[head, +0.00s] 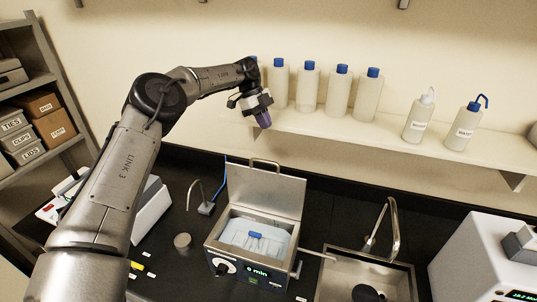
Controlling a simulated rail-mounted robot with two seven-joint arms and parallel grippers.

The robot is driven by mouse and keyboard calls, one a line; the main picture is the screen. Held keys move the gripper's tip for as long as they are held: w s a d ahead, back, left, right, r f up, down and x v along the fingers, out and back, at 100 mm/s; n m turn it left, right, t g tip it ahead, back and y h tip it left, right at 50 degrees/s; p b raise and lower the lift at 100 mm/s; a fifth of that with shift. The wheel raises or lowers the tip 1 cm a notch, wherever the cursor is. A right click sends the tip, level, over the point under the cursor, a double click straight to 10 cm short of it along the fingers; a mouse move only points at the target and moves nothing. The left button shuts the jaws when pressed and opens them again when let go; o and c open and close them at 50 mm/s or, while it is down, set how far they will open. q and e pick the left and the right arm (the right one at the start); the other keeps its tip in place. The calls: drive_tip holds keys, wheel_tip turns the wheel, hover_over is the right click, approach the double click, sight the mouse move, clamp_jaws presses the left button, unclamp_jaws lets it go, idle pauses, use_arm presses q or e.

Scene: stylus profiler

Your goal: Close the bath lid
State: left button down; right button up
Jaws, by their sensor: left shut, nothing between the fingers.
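The bath (210,243) is a steel box on the black bench, with a knob and a green-lit display on its front. Its lid (265,191) stands open at the back, tilted up, with a loop handle (265,161) on its top edge. Inside the bath is bluish liquid with a blue-topped item (255,236) in it. My left gripper (264,121) is shut and empty, in the air near the shelf edge, above the lid and apart from it. My right gripper is not in view.
A wall shelf (400,137) behind holds several blue-capped bottles and two wash bottles (463,126). A sink (335,287) with a tap (393,230) is right of the bath. A white instrument (455,262) stands far right. A thin bent tube (192,190) rises left of the lid.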

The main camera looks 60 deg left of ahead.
use_arm(q)
drive_tip(key=s+d+f+n+g+y, duration=0.2)
drive_tip(key=s+d+f+n+g, duration=0.1)
drive_tip(key=f, duration=0.4)
drive_tip(key=shift+d+f+n+g, duration=0.3)
drive_tip(key=shift+d+n+g, duration=0.35)
drive_tip(key=shift+g, duration=0.55)
drive_tip(key=shift+s+d, duration=0.1)
